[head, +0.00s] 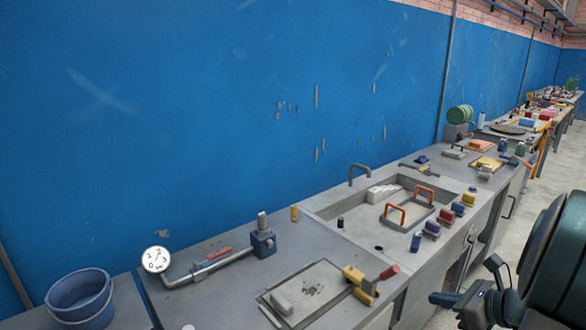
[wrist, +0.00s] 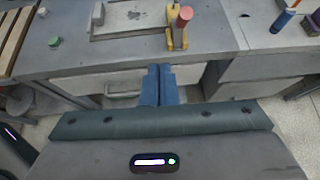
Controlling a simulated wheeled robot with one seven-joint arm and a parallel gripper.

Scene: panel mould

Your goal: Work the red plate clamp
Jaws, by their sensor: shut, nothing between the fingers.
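The plate clamp shows in the head view with a red handle (head: 389,272) on a yellow body (head: 358,284), at the right edge of a flat grey plate (head: 322,285). In the wrist view the red handle (wrist: 184,15) and the yellow body (wrist: 171,40) stand ahead of my gripper, near the bench's front edge. The handle appears raised and tilted. My gripper (wrist: 159,68) has its blue fingers together with nothing between them, apart from the clamp. In the head view my gripper (head: 434,298) is in front of the bench, right of the clamp.
A sink (head: 400,212) with orange-handled items lies right of the plate. A pipe with a dial gauge (head: 156,260) lies left, and a blue bucket (head: 80,299) stands at the far left. Drawer fronts (wrist: 100,88) lie below the bench edge.

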